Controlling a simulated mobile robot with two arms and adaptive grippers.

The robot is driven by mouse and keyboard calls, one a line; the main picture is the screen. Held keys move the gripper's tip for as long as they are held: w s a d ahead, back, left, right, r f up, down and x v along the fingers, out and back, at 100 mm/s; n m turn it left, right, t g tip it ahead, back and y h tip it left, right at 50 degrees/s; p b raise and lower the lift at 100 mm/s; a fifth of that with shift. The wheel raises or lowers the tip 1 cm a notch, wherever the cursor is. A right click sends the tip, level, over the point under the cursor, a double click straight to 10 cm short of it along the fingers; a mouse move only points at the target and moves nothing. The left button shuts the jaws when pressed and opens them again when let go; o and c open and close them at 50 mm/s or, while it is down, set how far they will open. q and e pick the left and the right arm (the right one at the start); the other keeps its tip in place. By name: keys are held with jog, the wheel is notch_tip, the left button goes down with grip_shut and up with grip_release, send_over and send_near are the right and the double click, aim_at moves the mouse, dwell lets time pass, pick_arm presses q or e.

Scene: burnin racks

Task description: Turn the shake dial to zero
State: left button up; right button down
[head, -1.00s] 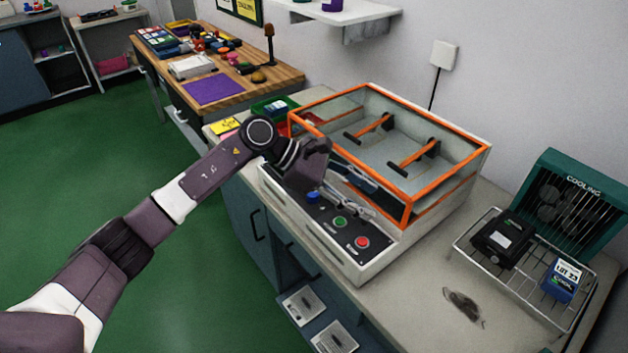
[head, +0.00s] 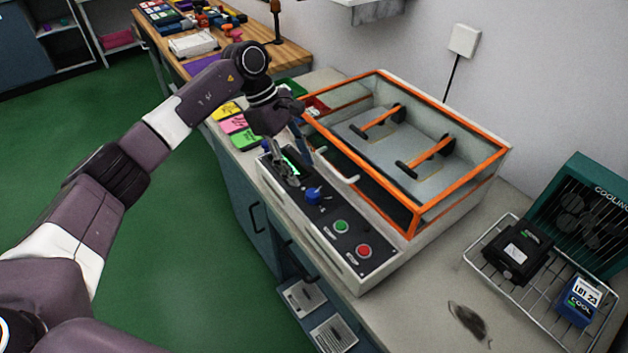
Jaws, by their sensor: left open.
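The shaker machine (head: 375,270) has a dark front panel with a blue dial (head: 313,195), a green button (head: 341,227) and a red button (head: 364,251). A small lit display (head: 291,163) sits at the panel's far end. My left gripper (head: 287,176) is open above the far end of the panel, beside the blue dial and apart from it. Its fingers partly cover the panel there. The dial's marks are too small to read. My right gripper is not in view.
An orange-framed clear lid (head: 462,189) covers the machine's top, with a handle at its front. A wire rack (head: 533,308) with a black device (head: 515,247) and a blue device (head: 578,300) stands right. Coloured notes (head: 233,125) lie behind my gripper.

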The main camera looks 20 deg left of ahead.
aim_at(312, 193)
pick_arm(q)
jog(key=shift+s+d+f+p, duration=0.2)
jog(key=shift+d+f+p, duration=0.05)
jog(key=shift+f, duration=0.15)
jog(key=shift+s+d+f+p, duration=0.15)
jog(key=shift+d+f+p, duration=0.05)
jog(key=shift+f, duration=0.2)
jog(key=p+x, duration=0.1)
jog(key=x, duration=0.3)
jog(key=shift+d+f, duration=0.15)
jog(key=shift+f, duration=0.45)
jog(key=shift+d+f, duration=0.1)
jog(key=c, duration=1.2)
jog(key=shift+o, duration=0.2)
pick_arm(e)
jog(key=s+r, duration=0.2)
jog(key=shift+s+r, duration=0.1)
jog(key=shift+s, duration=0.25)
